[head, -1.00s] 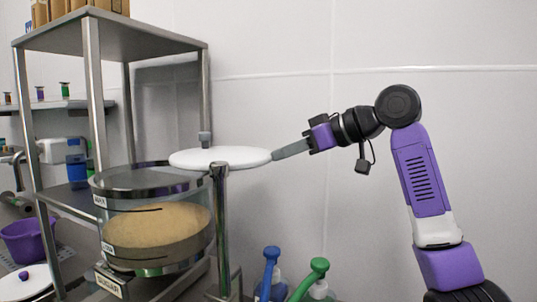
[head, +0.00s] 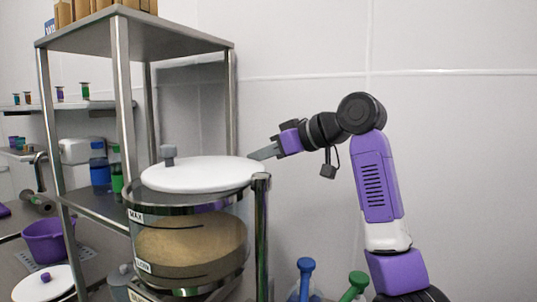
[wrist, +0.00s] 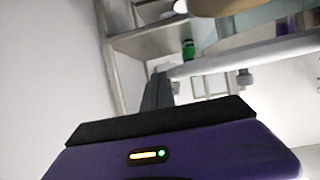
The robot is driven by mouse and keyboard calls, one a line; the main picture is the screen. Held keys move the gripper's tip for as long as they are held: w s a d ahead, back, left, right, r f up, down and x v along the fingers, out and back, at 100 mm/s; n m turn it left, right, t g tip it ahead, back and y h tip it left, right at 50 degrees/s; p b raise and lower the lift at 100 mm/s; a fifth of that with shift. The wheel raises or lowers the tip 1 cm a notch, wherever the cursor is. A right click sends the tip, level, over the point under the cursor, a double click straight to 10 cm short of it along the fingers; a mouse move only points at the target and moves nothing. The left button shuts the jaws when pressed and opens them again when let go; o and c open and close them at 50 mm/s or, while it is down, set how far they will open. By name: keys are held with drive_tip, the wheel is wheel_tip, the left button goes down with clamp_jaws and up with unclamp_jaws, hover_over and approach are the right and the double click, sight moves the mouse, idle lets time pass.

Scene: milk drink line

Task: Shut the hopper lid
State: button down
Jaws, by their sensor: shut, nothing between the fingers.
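The hopper (head: 238,225) is a clear round drum with a metal rim, holding tan contents. Its white round lid (head: 215,176) with a grey knob (head: 168,154) lies level over most of the top; some dark rim shows at the left and front. I cannot tell whether the lid touches the rim. A metal post (head: 261,225) stands at the lid's right edge. My gripper (head: 258,154) is shut and empty, its tips at the lid's right far edge. In the wrist view, the lid's white edge (wrist: 235,57) passes close to the fingers (wrist: 160,90).
A metal rack (head: 122,90) stands behind and left of the hopper. A blue-topped bottle (head: 305,275) and a green-topped one (head: 354,287) stand low at the right. A purple bucket (head: 45,240) is at the left.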

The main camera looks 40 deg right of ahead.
sight(233, 158)
drive_tip(key=a, duration=0.1)
drive_tip(key=w+a, duration=0.1)
drive_tip(key=shift+w+a+p, duration=0.2)
drive_tip(key=shift+a+p, duration=0.15)
drive_tip(key=shift+w+a+n+g+y, duration=0.3)
drive_tip(key=shift+a+n+g+y, duration=0.1)
drive_tip(key=shift+a+n+y, duration=0.45)
